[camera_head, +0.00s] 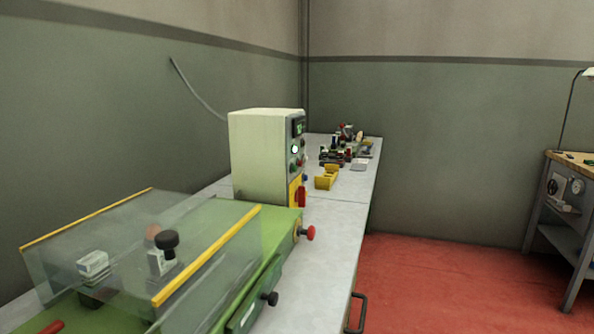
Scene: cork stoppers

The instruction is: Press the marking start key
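A pale control box (262,155) stands on the grey bench. Its narrow front faces right and is seen at a steep angle. It carries a small display (299,127) at the top, a bright white round key (295,149) below it and a green button (293,165) lower down. A red switch (302,196) on a yellow plate sits near the bottom. The labels are too small to read, so I cannot tell which one is the marking start key. Neither of my grippers is in view.
A green machine (270,227) with a clear, yellow-edged cover (120,235) fills the near left. A red knob (309,233) sticks out of its side. A yellow holder (326,178) and small clutter lie farther along the bench (335,215). The red floor (450,275) to the right is clear.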

